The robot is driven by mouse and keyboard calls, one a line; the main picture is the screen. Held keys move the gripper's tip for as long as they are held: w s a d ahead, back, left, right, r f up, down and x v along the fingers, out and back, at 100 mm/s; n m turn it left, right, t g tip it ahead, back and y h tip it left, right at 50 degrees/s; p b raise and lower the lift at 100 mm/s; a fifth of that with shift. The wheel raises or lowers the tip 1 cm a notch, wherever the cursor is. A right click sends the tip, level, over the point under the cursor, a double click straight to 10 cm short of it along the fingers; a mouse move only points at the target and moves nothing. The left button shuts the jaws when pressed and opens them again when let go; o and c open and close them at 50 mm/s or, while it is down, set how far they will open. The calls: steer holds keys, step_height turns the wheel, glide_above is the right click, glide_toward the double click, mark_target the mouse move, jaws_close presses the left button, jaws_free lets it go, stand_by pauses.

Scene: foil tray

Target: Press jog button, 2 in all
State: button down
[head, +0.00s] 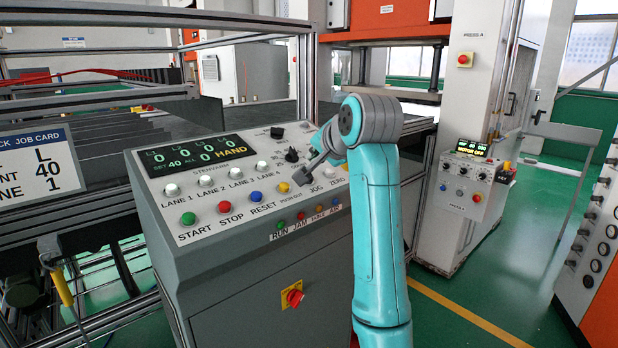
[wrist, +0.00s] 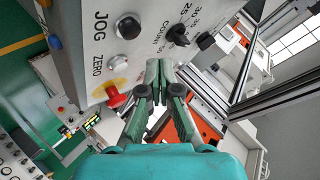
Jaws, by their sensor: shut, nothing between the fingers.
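The sloped console (head: 235,205) carries a row of buttons. In the wrist view the black jog button (wrist: 128,27) sits beside the JOG label, up and left of my fingertips. In the head view my gripper (head: 299,179) hangs over the panel by the JOG label (head: 316,188) and hides the jog button. My gripper also shows in the wrist view (wrist: 159,64), its fingers closed together and empty. The fingertips look apart from the jog button. The display (head: 195,158) reads zeros for the lanes, SET 40, ALL 0 and HAND.
The white zero button (wrist: 118,62) and a red mushroom knob (wrist: 115,97) are near my fingers. A black rotary knob (wrist: 178,35) is on the other side. Green, red, blue and yellow buttons line the console's left part. A metal frame post (head: 307,75) stands behind.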

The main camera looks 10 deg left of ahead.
steer(key=shift+s+d+r, duration=0.1)
steer(key=shift+d+r, duration=0.05)
steer(key=shift+r, duration=0.5)
steer(key=shift+s+d+r, duration=0.1)
steer(key=shift+d+r, duration=0.05)
steer(key=shift+r, duration=0.5)
stand_by(0.9)
steer(key=r, duration=0.2)
steer(key=d+r, duration=0.1)
steer(key=shift+s+r, duration=0.3)
steer(key=shift+s, duration=0.05)
steer(key=shift+f, duration=0.1)
steer(key=shift+w+a+f, duration=0.25)
steer(key=shift+a+f, duration=0.1)
steer(key=shift+f, duration=1)
steer(key=shift+w+a+f, duration=0.25)
steer(key=shift+a+f, duration=0.1)
steer(key=shift+f, duration=1.05)
steer(key=shift+w+a+f, duration=0.25)
steer(key=shift+a+f, duration=0.1)
steer(key=shift+f, duration=1)
steer(key=shift+f, duration=0.1)
steer(key=shift+w+a+f, duration=0.1)
steer(key=shift+f, duration=0.2)
